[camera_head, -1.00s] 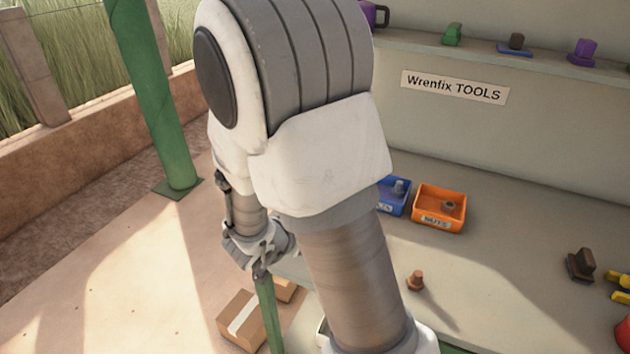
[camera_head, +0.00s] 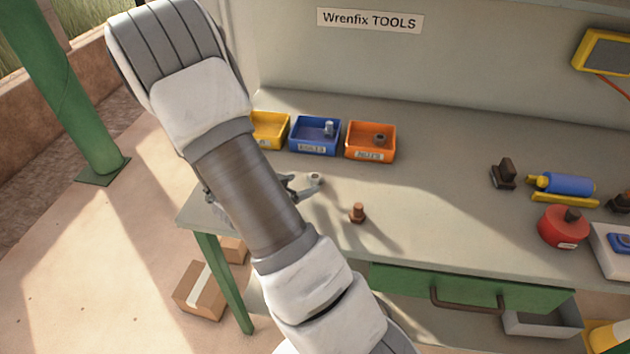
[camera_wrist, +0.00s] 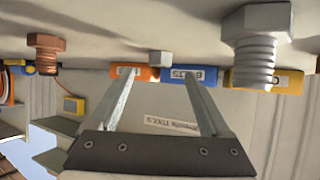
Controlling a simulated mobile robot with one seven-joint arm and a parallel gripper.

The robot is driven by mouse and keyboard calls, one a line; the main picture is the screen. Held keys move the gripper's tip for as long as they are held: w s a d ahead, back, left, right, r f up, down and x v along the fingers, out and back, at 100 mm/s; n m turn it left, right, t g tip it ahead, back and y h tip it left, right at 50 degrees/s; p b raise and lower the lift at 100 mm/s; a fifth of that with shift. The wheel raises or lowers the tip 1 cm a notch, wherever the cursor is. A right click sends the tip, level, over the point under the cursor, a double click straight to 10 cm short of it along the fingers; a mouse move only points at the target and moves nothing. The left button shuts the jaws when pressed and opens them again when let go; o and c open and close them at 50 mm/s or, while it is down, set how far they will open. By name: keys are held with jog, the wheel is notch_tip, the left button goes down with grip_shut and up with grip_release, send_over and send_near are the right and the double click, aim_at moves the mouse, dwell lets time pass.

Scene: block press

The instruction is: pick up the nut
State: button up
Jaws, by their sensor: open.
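A small grey nut (camera_head: 315,178) lies on the workbench just past my fingertips. In the wrist view, which is upside down, the grey nut (camera_wrist: 160,58) shows between and beyond my fingers, not touching them. My gripper (camera_head: 300,188) is open and empty, low over the left part of the bench and partly hidden by my arm. Its two fingers (camera_wrist: 158,75) are spread wide in the wrist view. Another, darker nut (camera_head: 379,138) sits in the orange bin labelled NUTS (camera_head: 371,156).
A copper bolt (camera_head: 357,212) stands right of the gripper. A large grey bolt (camera_wrist: 256,45) is close on the other side, hidden in the head view. Blue (camera_head: 315,150) and yellow (camera_head: 270,142) bins stand behind. The bench between copper bolt and right-hand tools is clear.

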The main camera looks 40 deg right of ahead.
aim_at(312, 179)
jog(key=shift+b+x, duration=0.35)
jog(key=shift+x, duration=2.4)
jog(key=shift+r, duration=0.1)
jog(key=shift+c, duration=0.3)
grip_shut()
